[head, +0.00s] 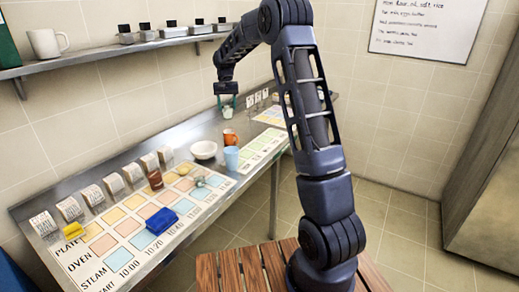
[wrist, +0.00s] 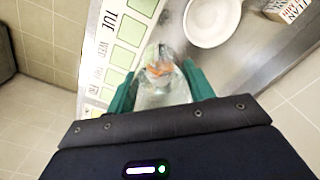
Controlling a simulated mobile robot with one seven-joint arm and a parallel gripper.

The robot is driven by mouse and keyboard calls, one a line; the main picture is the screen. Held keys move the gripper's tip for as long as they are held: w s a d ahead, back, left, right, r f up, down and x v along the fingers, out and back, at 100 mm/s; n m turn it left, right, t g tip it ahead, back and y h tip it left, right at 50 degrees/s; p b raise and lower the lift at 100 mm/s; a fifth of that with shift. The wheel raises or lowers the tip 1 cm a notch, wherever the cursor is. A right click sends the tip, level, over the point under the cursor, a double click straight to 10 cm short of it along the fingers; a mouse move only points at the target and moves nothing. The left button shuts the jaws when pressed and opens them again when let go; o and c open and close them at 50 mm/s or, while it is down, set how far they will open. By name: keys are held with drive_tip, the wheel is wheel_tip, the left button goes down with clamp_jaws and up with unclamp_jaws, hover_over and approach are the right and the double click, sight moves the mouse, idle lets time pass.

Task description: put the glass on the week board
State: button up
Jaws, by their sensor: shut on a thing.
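My gripper (head: 226,101) is shut on a clear glass (wrist: 165,93), in the wrist view between its two green fingers (wrist: 160,84). In the head view the glass (head: 228,112) hangs below the fingers, above the back part of the counter. The week board (wrist: 125,45) has green cells and day names such as TUE, and lies left of the glass in the wrist view. In the head view it is the green-celled board (head: 262,148) right of the cups. Something orange shows at the glass; I cannot tell whether it is inside or behind.
An orange mug (head: 230,137), a blue cup (head: 232,157) and a white bowl (head: 204,149) stand near the week board. A larger board (head: 125,233) with coloured cells, a blue item (head: 161,220) and several label blocks fill the front. A shelf (head: 110,52) runs along the wall.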

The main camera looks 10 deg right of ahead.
drive_tip(key=w+d+m, duration=0.3)
drive_tip(key=d+m, duration=0.1)
drive_tip(key=d, duration=1.5)
wheel_tip(320, 180, down, 20)
drive_tip(key=shift+w+d, duration=0.15)
drive_tip(key=shift+f, duration=0.1)
drive_tip(key=o, duration=1.2)
drive_tip(key=shift+c, duration=0.2)
